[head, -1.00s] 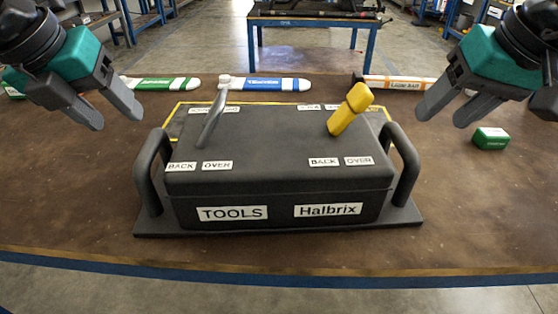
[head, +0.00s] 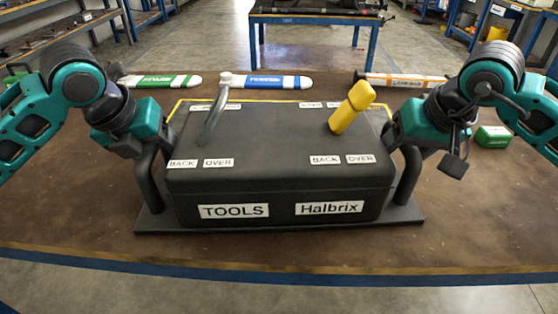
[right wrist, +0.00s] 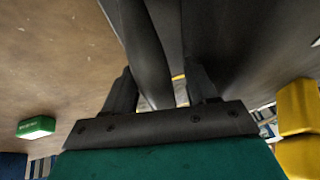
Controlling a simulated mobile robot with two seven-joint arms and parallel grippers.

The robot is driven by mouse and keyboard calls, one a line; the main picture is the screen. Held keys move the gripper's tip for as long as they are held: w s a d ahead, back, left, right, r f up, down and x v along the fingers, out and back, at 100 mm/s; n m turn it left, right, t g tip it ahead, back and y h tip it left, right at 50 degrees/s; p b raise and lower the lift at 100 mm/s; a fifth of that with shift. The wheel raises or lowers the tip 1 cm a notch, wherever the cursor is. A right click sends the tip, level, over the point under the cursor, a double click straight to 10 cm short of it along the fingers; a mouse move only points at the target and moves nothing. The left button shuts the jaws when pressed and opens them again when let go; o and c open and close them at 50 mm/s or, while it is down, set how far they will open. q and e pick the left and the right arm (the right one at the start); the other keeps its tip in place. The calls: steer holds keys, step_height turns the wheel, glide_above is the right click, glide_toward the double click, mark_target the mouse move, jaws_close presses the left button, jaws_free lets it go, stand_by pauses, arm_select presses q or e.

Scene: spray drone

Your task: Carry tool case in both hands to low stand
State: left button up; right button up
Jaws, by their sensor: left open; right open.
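The black tool case (head: 280,205), labelled TOOLS and Halbrix, sits on a brown table with an upright handle at each end. My left gripper (head: 150,148) is at the left handle (head: 147,185); its fingertips are mostly hidden. My right gripper (head: 408,143) is at the right handle (head: 408,180). In the right wrist view the right handle (right wrist: 147,50) passes between the open fingers. A grey lever (head: 212,122) and a yellow lever (head: 350,108) stand tilted on the lid. I cannot tell which thing is the low stand.
Behind the case lie a green-and-white tube (head: 160,81), a blue-and-white tube (head: 265,82) and an orange-and-white tube (head: 405,81). A green box (head: 492,136) is at right. A blue-legged table (head: 315,18) stands beyond. The table's front strip is clear.

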arm_select(q)
steer(key=shift+f, duration=0.1)
steer(key=shift+c, duration=0.4)
arm_select(e)
steer(key=shift+c, duration=0.4)
arm_select(q)
jaws_close()
arm_select(e)
jaws_close()
arm_select(q)
steer(key=shift+w+r, duration=0.2)
steer(key=shift+r, duration=0.15)
arm_select(e)
steer(key=shift+w+r, duration=0.2)
steer(key=shift+r, duration=0.1)
